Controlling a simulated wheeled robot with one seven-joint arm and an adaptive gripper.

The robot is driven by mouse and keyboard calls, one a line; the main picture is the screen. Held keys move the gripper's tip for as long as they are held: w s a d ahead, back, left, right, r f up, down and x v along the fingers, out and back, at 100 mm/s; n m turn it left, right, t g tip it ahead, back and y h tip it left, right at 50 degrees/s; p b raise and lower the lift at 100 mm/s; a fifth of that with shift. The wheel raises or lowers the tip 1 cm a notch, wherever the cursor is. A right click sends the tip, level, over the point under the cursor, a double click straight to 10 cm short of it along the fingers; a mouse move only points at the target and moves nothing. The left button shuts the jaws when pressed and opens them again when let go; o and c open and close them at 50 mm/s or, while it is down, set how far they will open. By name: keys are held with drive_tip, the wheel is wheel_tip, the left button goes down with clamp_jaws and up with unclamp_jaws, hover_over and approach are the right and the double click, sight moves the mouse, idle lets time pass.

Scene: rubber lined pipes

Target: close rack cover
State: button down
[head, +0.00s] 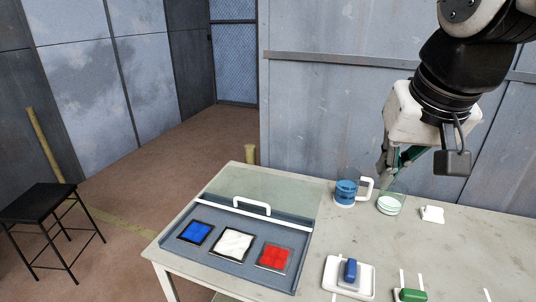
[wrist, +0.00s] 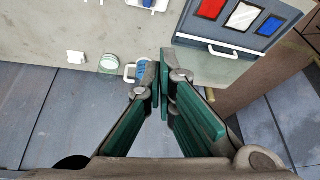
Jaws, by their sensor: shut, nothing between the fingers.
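The rack (head: 215,262) is a grey-blue tray at the table's left end, holding a blue, a white and a red square in a row. Its clear cover (head: 290,198) lies toward the back, with a white front bar and white handle (head: 253,206); the squares are in front of the bar, uncovered. In the wrist view the rack (wrist: 258,43) is at upper right, with the cover (wrist: 200,68) and handle (wrist: 222,53) below the squares. My gripper (head: 385,181) is shut and empty above the table's back, right of the cover; its fingertips (wrist: 165,53) touch.
Near my gripper stand a blue-filled mug (head: 346,193) with a white handle, a glass dish (head: 390,204) and a small white block (head: 432,214). A blue block (head: 350,270) on a white tray and a green block (head: 410,295) are nearer. A wall stands behind; a black stool (head: 40,205) is left.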

drive_tip(key=w+a+f+b, duration=0.2)
drive_tip(key=w+a, duration=0.1)
drive_tip(key=w, duration=0.4)
drive_tip(key=w+a+f+b, duration=0.1)
drive_tip(key=w+a, duration=0.1)
drive_tip(key=w, duration=0.4)
drive_tip(key=m+g+h+b, duration=0.1)
drive_tip(key=m+b, duration=0.2)
drive_tip(key=b, duration=0.6)
hover_over(257, 198)
wheel_tip(257, 198, down, 27)
drive_tip(key=shift+s+a+f, duration=0.2)
drive_tip(key=shift+s, duration=0.45)
drive_tip(key=shift+s+a+f, duration=0.2)
drive_tip(key=shift+s, duration=0.4)
drive_tip(key=shift+s+a+f, duration=0.15)
drive_tip(key=shift+s+f, duration=0.05)
drive_tip(key=shift+s, duration=0.35)
drive_tip(key=shift+p, duration=0.3)
